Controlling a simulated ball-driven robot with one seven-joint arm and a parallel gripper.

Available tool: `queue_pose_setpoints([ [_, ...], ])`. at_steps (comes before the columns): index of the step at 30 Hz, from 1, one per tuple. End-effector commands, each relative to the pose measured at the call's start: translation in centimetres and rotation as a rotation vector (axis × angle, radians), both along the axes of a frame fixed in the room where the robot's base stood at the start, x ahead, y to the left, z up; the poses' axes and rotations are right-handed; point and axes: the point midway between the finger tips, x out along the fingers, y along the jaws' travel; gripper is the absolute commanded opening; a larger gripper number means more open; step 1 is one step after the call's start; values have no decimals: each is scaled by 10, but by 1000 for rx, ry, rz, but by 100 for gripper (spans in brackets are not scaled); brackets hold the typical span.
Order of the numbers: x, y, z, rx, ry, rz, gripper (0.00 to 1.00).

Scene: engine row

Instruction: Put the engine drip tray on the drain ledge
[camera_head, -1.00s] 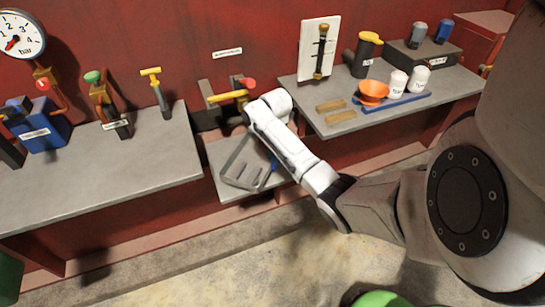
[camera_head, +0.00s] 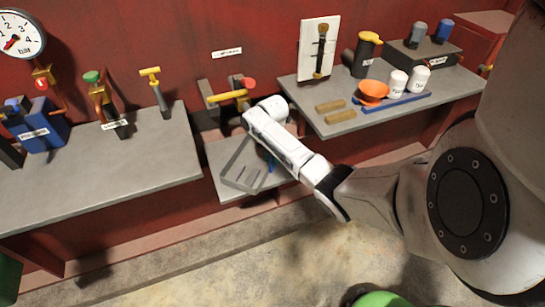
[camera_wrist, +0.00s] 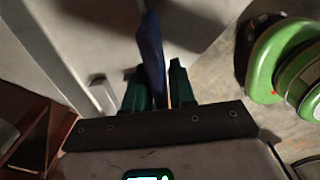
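The grey drip tray (camera_head: 243,172) lies over the low drain ledge (camera_head: 213,151), between the two counters. Whether it rests fully on the ledge I cannot tell. Its blue handle (camera_head: 271,163) shows beside my arm in the head view. In the wrist view the blue handle (camera_wrist: 151,55) stands between the dark green fingers of my gripper (camera_wrist: 159,88). The left finger is against it or very close, and a thin gap seems to show by the right one. Whether they clamp it is unclear. In the head view my arm hides the fingers.
The left counter (camera_head: 100,180) carries valves and a blue box. The right counter (camera_head: 340,125) carries an orange funnel (camera_head: 373,92), white containers and wooden blocks. A yellow-handled valve (camera_head: 228,97) stands above the ledge. A green round object (camera_wrist: 285,60) shows at right in the wrist view.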

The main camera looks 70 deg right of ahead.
Motion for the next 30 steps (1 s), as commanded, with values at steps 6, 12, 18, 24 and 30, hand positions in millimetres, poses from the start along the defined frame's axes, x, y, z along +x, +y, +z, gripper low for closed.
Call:
queue_pose_setpoints([
  [6, 0, 0, 0, 0, 0, 0, 43],
  [12, 0, 0, 1, 0, 0, 0, 43],
  [18, 1, 0, 18, -1, -3, 0, 43],
  [24, 1, 0, 58, -1, -4, 0, 43],
  [30, 0, 0, 96, -1, -3, 0, 43],
])
